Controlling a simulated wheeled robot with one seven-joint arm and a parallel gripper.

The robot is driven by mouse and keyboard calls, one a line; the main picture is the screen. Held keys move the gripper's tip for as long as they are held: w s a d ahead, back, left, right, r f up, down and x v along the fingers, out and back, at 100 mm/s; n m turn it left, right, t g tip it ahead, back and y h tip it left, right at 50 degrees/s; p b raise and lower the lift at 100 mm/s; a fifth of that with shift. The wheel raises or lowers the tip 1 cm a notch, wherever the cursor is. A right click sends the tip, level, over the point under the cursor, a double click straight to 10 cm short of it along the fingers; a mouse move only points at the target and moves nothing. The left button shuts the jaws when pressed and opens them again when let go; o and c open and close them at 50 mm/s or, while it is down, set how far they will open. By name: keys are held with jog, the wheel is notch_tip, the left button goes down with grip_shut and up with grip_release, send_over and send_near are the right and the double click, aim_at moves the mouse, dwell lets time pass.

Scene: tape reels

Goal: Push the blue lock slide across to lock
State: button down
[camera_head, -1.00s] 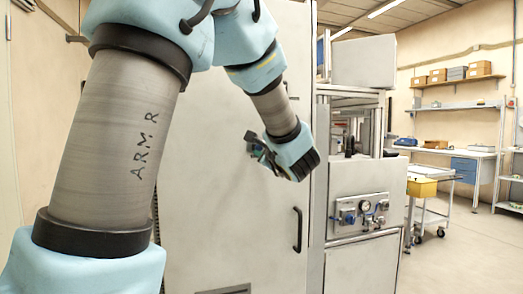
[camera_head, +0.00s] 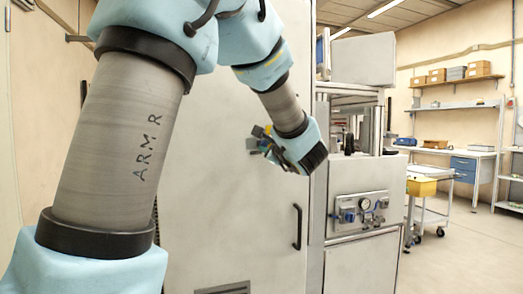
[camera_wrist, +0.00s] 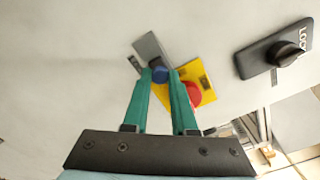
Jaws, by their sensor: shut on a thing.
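The blue lock slide (camera_wrist: 160,75) shows in the wrist view as a small blue knob on a grey plate (camera_wrist: 148,46). My gripper (camera_wrist: 161,72) has its two green fingers on either side of the knob, shut on it. The fingertips hide part of the knob. In the head view my gripper (camera_head: 262,143) is at the face of the tall pale cabinet (camera_head: 235,210); the knob cannot be made out there.
A red button (camera_wrist: 193,95) on a yellow plate (camera_wrist: 207,78) sits close beside the right finger. A black plate marked LOCK with a round knob (camera_wrist: 287,54) is farther right. In the head view, a gauge panel (camera_head: 361,212) is at the right of the cabinet.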

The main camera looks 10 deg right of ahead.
jog(key=shift+d, duration=0.45)
jog(key=c, duration=0.7)
grip_release()
jog(key=s+d+b, duration=0.1)
jog(key=s+b, duration=0.1)
jog(key=s, duration=0.8)
jog(key=shift+s+d+b, duration=0.15)
jog(key=shift+s+b, duration=0.15)
jog(key=shift+s, duration=0.05)
